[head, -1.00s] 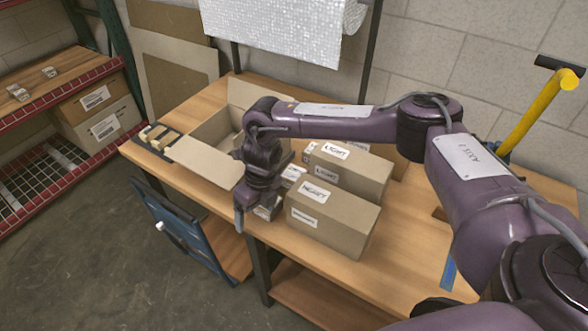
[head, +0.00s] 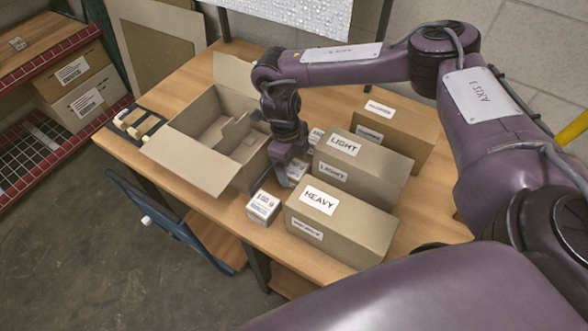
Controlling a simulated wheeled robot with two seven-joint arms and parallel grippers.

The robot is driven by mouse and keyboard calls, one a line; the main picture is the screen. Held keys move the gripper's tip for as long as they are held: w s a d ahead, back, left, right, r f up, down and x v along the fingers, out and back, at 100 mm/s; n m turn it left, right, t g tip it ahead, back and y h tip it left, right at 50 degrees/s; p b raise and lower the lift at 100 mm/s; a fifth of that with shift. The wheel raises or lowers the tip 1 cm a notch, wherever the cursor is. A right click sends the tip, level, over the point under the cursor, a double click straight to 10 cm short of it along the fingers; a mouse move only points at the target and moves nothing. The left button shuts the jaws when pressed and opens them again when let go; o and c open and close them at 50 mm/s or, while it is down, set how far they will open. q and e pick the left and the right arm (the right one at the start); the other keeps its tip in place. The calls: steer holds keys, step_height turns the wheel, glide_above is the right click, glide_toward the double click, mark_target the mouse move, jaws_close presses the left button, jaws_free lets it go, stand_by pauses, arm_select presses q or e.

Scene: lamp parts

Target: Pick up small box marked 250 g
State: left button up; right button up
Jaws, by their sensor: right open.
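Small white-labelled boxes stand on the wooden table between the open carton and the HEAVY and LIGHT boxes. One small box (head: 263,206) stands alone at the front edge; its printed weight is too small to read surely. A second small box (head: 297,172) is partly hidden behind my right gripper (head: 284,176). A third (head: 315,137) shows farther back. I cannot tell which is marked 250 g. My right gripper is open and points down beside the second box; I cannot tell whether its fingers are around it. My left gripper is out of view.
The HEAVY box (head: 338,222) and LIGHT box (head: 362,172) stand right of the small boxes, with another box (head: 393,133) behind. An open carton (head: 190,165) is at left. A black tray (head: 137,123) lies at the table's left end. A shelf (head: 50,75) stands far left.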

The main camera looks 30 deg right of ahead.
mark_target(293, 167)
step_height(293, 167, down, 3)
steer(key=shift+w+d+r+p, duration=0.1)
steer(key=shift+d+r+p, duration=0.05)
steer(key=shift+p, duration=0.2)
steer(key=shift+f, duration=0.55)
steer(key=c, duration=0.7)
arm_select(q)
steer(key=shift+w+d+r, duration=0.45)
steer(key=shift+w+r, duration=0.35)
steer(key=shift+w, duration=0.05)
arm_select(e)
steer(key=shift+r, duration=0.1)
steer(key=c, duration=0.5)
